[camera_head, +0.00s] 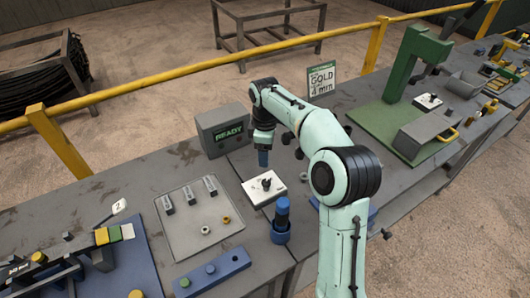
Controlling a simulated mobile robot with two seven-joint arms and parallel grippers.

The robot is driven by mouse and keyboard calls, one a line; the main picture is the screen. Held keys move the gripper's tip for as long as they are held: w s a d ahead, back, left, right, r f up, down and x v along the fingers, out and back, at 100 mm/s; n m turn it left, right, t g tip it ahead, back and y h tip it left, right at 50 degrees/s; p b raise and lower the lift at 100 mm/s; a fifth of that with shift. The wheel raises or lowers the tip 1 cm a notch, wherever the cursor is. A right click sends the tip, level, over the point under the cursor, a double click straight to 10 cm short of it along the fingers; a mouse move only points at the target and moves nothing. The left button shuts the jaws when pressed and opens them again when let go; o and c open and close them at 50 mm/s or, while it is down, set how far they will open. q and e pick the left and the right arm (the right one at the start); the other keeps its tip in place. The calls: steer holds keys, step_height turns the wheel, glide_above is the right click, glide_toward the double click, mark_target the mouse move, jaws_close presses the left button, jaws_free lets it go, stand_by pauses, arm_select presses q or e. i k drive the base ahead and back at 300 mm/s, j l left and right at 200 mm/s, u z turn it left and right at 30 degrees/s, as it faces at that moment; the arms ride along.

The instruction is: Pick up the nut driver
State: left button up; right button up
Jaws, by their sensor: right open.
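A blue upright tool (282,212), which looks like the nut driver, stands in a dark blue round holder (280,236) near the front edge of the bench. My right arm reaches in from the bottom and bends over to the left. Its right gripper (263,160) points down above the bench, behind the blue tool and apart from it. The gripper is open; its fingers are small and its gap is hard to see. Nothing shows held in it. My left gripper is not in view.
A white plate with a black knob (263,186) lies below the gripper. A grey panel (186,243) with labelled blocks and nuts is to the left. A READY box (221,130) stands behind. A green press (407,62) stands right. A yellow rail (190,73) runs behind the bench.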

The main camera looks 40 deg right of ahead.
mark_target(283, 204)
steer(key=k, duration=1)
